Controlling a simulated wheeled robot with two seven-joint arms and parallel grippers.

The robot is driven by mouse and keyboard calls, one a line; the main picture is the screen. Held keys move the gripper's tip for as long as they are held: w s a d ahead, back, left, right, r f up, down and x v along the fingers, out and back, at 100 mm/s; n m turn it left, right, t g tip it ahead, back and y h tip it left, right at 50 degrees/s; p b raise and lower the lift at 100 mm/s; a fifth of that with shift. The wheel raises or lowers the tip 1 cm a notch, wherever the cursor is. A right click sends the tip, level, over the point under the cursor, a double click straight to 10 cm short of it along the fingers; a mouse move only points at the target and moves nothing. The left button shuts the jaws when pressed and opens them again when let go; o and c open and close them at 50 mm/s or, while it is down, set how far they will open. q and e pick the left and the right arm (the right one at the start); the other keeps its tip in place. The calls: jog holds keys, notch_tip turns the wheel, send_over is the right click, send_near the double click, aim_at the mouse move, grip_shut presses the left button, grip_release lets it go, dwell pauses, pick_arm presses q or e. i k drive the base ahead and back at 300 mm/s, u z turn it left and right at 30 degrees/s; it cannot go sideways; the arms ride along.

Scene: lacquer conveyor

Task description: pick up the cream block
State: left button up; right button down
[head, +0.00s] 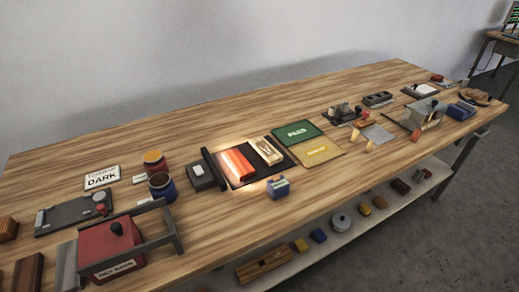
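A cream block with darker brown sides (265,151) lies on a black mat (240,181) near the middle of the table. It is right beside a larger glossy red-orange block (236,167) on the same mat. Small pale, cream-coloured pieces (354,135) stand farther right, near a grey plate; they are too small to make out well. Neither of my grippers is in view, and nothing is seen touching the cream block.
A black upright bar and dark box (203,177) stand left of the mat. Green (297,132) and yellow (318,151) pads lie to its right. A blue block (278,187) sits in front. A red machine (110,247) and jars (161,186) are at left. The table's back is clear.

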aim_at(264, 148)
jog(key=z, duration=1.85)
jog(key=i, duration=1.15)
jog(key=u, duration=0.4)
